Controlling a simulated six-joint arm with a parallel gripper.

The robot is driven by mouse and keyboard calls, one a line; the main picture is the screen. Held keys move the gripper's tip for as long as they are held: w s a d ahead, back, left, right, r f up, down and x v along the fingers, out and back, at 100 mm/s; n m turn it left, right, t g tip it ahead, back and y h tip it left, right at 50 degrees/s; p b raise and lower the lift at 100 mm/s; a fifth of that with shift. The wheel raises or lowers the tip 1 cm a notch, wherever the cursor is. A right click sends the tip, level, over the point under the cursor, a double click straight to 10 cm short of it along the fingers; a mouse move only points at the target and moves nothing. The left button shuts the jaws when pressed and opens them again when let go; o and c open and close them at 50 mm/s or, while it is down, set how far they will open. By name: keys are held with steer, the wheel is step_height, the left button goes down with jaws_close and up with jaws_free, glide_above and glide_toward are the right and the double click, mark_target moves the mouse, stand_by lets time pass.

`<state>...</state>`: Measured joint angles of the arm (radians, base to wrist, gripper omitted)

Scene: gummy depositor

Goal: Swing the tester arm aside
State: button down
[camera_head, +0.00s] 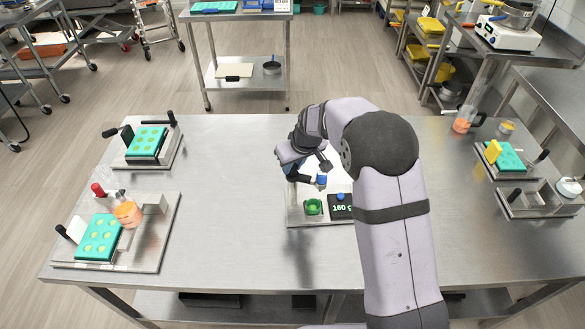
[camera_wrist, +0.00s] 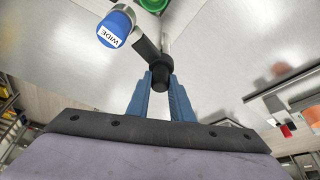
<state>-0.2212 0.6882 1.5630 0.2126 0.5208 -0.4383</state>
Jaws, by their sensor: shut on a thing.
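The tester arm (camera_wrist: 148,50) is a dark bar with a metal end carrying a blue cap (camera_wrist: 114,29) marked "WIDE". A black knob (camera_wrist: 160,75) stands at the near end of the bar. My gripper (camera_wrist: 161,88) has its two blue fingers shut on this knob from both sides. In the head view the blue cap (camera_head: 321,179) shows just right of my gripper (camera_head: 298,172), above the tester's pale base (camera_head: 298,219). A green round piece (camera_head: 313,206) sits on the base, in front of the cap, beside a display (camera_head: 341,207) reading 160 g. My arm hides part of the tester.
At left are two metal stands with teal molds (camera_head: 100,236) (camera_head: 146,141) and a cup of orange liquid (camera_head: 127,213). At right stand another teal mold (camera_head: 507,156) and an orange pitcher (camera_head: 463,122). The steel table (camera_head: 230,160) is clear left of the tester.

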mark_target(302, 177)
steer(key=n+b, duration=0.2)
steer(key=n+y+b, duration=0.1)
steer(key=b, duration=0.1)
steer(key=shift+w+f+n+g, duration=0.1)
steer(key=shift+f+n+g, duration=0.2)
steer(key=shift+n, duration=0.1)
steer(key=n, duration=0.1)
steer(key=n+g+b, duration=0.1)
steer(key=n, duration=0.1)
steer(key=n+y+b, duration=0.1)
steer(key=shift+r+n+g, duration=0.3)
steer(key=shift+n+g, duration=0.1)
steer(key=c, duration=1.6)
jaws_free()
steer(key=shift+o, duration=0.2)
steer(key=shift+d+r, duration=0.1)
steer(key=shift+r, duration=0.05)
steer(key=b+v, duration=0.2)
steer(key=v, duration=0.5)
